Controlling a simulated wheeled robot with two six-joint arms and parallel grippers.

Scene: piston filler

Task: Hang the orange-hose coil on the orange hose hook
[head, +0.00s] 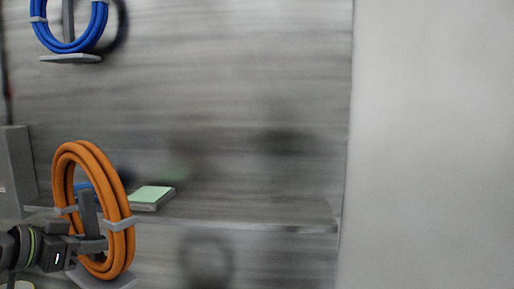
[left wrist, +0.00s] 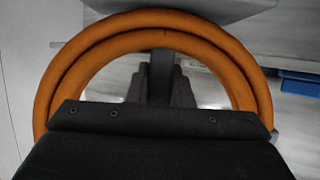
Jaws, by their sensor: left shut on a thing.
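The orange-hose coil (head: 122,245) stands upright at the lower left of the head view, bound with grey clips. My left gripper (head: 98,244) is shut on it, reaching in from the left at its lower part. A grey upright post (head: 88,208) shows inside the ring, with a grey plate (head: 108,283) below. They resemble the blue coil's holder and look like the orange hose hook; I cannot tell whether the coil rests on it. In the left wrist view the orange coil (left wrist: 150,20) arches around dark grey parts, its lower side hidden by my gripper body. My right gripper is not seen.
A blue hose coil (head: 70,46) hangs on a grey holder at the upper left. A grey ledge (head: 250,222) runs along the wall, with a pale green-topped block (head: 151,196) just right of the orange coil. The wall to the right is bare.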

